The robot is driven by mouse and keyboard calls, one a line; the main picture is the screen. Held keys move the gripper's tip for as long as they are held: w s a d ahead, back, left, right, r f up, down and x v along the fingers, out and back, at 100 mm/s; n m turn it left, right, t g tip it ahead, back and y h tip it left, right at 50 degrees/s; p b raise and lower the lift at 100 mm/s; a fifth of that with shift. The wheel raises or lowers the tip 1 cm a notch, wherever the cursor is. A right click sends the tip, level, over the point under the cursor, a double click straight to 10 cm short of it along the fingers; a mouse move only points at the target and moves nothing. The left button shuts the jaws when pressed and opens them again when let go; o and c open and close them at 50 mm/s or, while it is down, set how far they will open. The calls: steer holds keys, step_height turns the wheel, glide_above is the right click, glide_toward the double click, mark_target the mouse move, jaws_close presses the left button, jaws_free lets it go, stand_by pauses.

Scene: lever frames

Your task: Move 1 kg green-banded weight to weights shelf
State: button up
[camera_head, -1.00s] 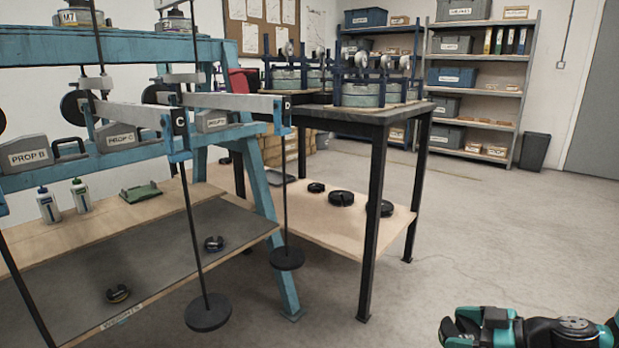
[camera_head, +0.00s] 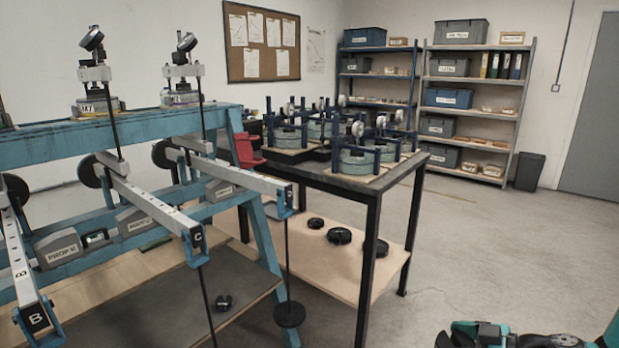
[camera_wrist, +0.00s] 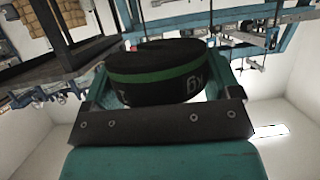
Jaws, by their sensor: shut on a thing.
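The weight (camera_wrist: 157,75) is a black disc with a green band and white marking, seen close up in the wrist view. My gripper (camera_wrist: 158,88) is shut on it, with a teal finger at each side. In the head view, part of my arm's end shows at the bottom right edge, and the weight cannot be seen there. My arm is well to the right of this shelf.
The teal lever frame (camera_head: 262,240) carries beams, and a hanger with a black disc (camera_head: 290,314) hangs near the shelf's right end. A black-legged table (camera_head: 372,270) stands behind, with several black weights on its lower board. Open floor (camera_head: 470,260) lies to the right.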

steer(key=shift+r+p, duration=2)
steer(key=shift+r, duration=0.4)
